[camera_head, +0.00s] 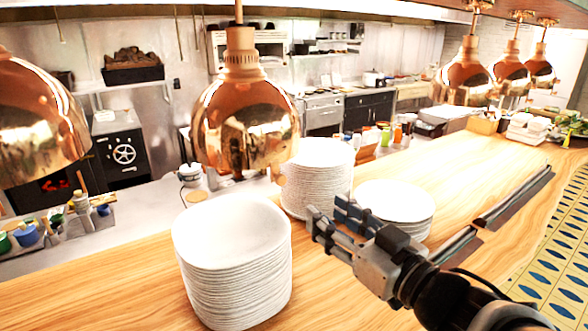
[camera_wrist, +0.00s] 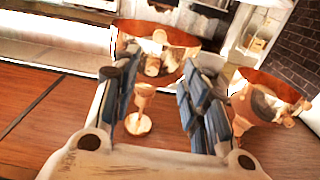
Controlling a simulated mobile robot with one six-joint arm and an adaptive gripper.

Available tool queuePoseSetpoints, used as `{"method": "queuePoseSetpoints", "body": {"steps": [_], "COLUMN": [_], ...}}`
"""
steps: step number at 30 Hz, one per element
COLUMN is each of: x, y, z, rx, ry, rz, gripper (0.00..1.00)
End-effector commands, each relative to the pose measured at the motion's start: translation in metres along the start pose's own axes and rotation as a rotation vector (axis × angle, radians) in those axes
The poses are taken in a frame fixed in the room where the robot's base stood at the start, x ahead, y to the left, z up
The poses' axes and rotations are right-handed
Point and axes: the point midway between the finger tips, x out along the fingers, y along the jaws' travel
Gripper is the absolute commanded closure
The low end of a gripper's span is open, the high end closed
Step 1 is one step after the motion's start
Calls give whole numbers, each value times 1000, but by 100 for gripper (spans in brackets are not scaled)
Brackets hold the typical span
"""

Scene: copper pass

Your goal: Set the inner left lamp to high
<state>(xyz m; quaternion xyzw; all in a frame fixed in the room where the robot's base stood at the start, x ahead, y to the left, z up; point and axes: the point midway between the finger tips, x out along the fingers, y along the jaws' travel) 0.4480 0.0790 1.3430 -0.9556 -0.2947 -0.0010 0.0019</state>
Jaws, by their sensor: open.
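A row of copper heat lamps hangs over the wooden counter. In the head view, one lamp (camera_head: 35,122) is at the left edge and a second lamp (camera_head: 245,122) hangs left of centre. More lamps (camera_head: 467,80) hang at the upper right. My gripper (camera_head: 326,214) is open and empty, in front of the plate stacks, to the right of and below the second lamp. In the wrist view, a copper lamp (camera_wrist: 160,52) appears inverted between and beyond my open fingers (camera_wrist: 160,72). Another lamp (camera_wrist: 268,98) is right of them. Which lamps these are, I cannot tell. No lamp switch is clear.
A stack of deep white plates (camera_head: 232,225), a taller plate stack (camera_head: 318,165) and a low plate stack (camera_head: 396,205) stand on the counter (camera_head: 130,290) around my gripper. Small pots and containers (camera_head: 28,234) are at the left. The counter's front left is clear.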

Motion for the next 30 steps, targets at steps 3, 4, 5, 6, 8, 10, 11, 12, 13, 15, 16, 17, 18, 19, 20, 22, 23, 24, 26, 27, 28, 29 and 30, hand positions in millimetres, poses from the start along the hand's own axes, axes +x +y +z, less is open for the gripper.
{"method": "queuePoseSetpoints", "body": {"steps": [3, 4, 5, 6, 8, 10, 11, 12, 13, 15, 16, 17, 18, 19, 20, 22, 23, 24, 26, 27, 28, 29, 30], "x": [11, 15, 18, 23, 35, 51, 58, 66, 73, 88, 95, 102, 110, 116, 122, 135, 140, 146, 154, 158, 160, 163, 165], "y": [-1, -1, -1, -1, -1, -2, -2, -1, -1, -2, -1, -1, -1, -1, -1, 0, -1, 0, 0, 0, 0, 0, 1], "z": [-5, -5, -5, -4, -2, 0, 1, 1, 2, 2, 2, 2, 2, 2, 2, 2, 2, 1, 1, 1, 1, 1, 0], "rx": [5, 6, 6, 5, -1, -2, -1, -3, -3, -3, -3, -4, -3, -3, -3, -3, -3, -3, -3, -3, -3, -4, -4], "ry": [-3, -4, -5, -7, -3, -4, -5, -2, -3, -3, -4, -2, -3, -4, -2, -3, -3, -3, -3, -3, -3, -3, -2], "rz": [-4, -4, -3, -2, -3, -4, -3, -2, -2, -2, 0, -1, 0, -1, 0, 1, 1, 2, 3, 3, 3, 3, 3], "gripper": [59, 59, 59, 59, 59, 59, 59, 59, 59, 59, 59, 59, 59, 59, 59, 59, 59, 59, 59, 59, 59, 59, 59]}}
